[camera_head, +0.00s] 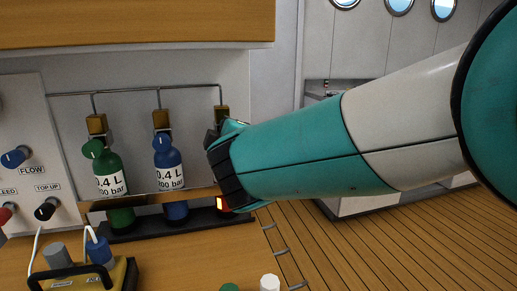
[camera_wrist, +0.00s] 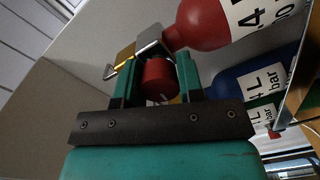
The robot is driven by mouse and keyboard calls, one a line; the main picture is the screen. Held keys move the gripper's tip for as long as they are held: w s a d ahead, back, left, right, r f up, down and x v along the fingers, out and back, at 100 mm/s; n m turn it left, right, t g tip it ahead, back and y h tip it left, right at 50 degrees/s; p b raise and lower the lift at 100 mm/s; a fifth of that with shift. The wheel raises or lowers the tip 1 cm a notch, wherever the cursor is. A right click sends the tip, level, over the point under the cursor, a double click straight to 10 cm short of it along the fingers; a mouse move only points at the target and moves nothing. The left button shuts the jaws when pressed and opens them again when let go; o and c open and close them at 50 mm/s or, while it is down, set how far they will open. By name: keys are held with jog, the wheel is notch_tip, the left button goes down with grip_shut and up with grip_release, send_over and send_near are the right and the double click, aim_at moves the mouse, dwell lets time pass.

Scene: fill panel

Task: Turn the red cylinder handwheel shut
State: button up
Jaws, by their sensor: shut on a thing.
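In the wrist view, the red handwheel (camera_wrist: 158,78) sits between the two teal fingers of my gripper (camera_wrist: 160,85), which are shut on it. A white mark shows on the wheel's face. The red cylinder (camera_wrist: 208,25) with its white label lies just beyond, joined to a grey and brass valve (camera_wrist: 150,42). In the head view, my gripper (camera_head: 226,135) reaches the rightmost valve on the pipe, and my arm hides the handwheel and most of the red cylinder. Only a small bright red patch (camera_head: 221,203) shows below my wrist.
A green cylinder (camera_head: 109,172) and a blue cylinder (camera_head: 169,177) with their own handwheels stand to the left behind a wooden rail (camera_head: 140,200). A panel with FLOW and TOP UP knobs (camera_head: 46,208) is further left. Open plank floor (camera_head: 390,235) lies at right.

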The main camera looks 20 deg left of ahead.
jog(key=m+b, duration=0.4)
jog(key=shift+d+f, duration=0.1)
jog(key=shift+f, duration=0.3)
jog(key=m+b, duration=0.4)
jog(key=shift+m, duration=0.4)
jog(key=m+b, duration=0.4)
jog(key=shift+y, duration=0.3)
jog(key=shift+r+m+b, duration=0.1)
jog(key=shift+m+b, duration=0.9)
jog(key=shift+m, duration=0.6)
jog(key=o, duration=0.9)
jog(key=shift+r, duration=0.2)
